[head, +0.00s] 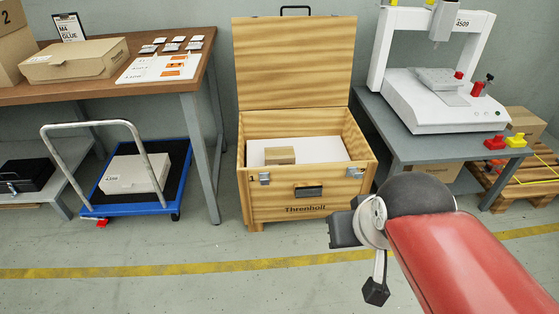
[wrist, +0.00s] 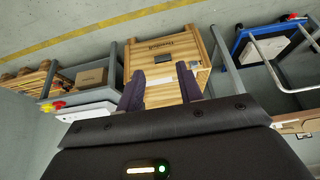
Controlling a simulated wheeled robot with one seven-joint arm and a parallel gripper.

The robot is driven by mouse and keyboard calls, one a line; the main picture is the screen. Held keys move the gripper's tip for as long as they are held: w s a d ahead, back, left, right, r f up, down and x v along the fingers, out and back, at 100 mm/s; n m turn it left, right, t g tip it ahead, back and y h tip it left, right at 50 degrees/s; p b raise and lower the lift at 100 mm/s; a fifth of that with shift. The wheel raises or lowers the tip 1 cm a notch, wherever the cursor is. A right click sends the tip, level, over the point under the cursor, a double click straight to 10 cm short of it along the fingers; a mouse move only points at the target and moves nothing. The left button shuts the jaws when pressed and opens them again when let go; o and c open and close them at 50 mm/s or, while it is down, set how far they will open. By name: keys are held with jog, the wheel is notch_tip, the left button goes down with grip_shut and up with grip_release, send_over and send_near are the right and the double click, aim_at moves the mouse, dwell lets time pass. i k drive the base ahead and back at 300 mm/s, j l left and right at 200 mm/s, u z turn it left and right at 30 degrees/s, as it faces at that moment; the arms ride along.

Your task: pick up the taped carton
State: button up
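Several cartons are in view, and I cannot tell for sure which one is taped. A small brown carton (head: 280,155) lies on a white surface inside the open wooden crate (head: 300,206). A larger flat tan carton (head: 75,61) with a label lies on the workbench at the left. A pale carton (head: 134,173) lies on the blue trolley. My gripper (wrist: 160,75) has its two dark fingers apart with nothing between them. It is well away from all the cartons. In the wrist view the wooden crate (wrist: 166,50) appears upside down beyond the fingers.
The crate's lid (head: 293,62) stands open at the back. A white gantry machine (head: 440,100) stands on a grey table at the right, with red and yellow pieces near its front edge. The trolley (head: 104,212) has a raised handle. The floor before the crate is clear.

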aim_at(285, 155)
jog(key=i+j+z, duration=0.2)
jog(key=i, duration=0.25)
jog(key=i+j+z, duration=0.15)
jog(key=i, duration=0.25)
jog(key=i+j+z, duration=0.2)
jog(key=i, duration=0.2)
